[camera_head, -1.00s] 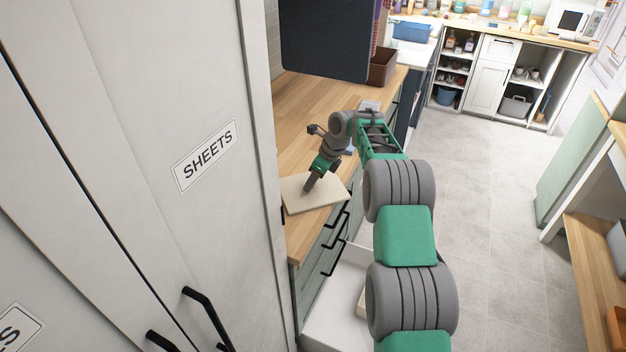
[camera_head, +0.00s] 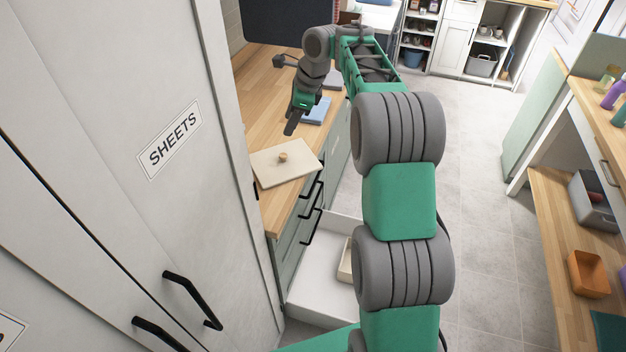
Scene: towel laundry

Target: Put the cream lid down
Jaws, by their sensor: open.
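The cream lid (camera_head: 287,164) lies flat on the wooden counter (camera_head: 270,97), near its front edge. It is a flat, roughly rectangular panel with a small round tan knob (camera_head: 283,157) on top. My gripper (camera_head: 290,130) is above and behind the lid, apart from the knob, with its fingers pointing down. It is open and holds nothing that I can see.
Folded blue cloth (camera_head: 317,110) lies on the counter behind my gripper. Below the counter, a white drawer (camera_head: 325,268) stands open with a cream item inside. A tall cabinet marked SHEETS (camera_head: 175,139) stands close on the left.

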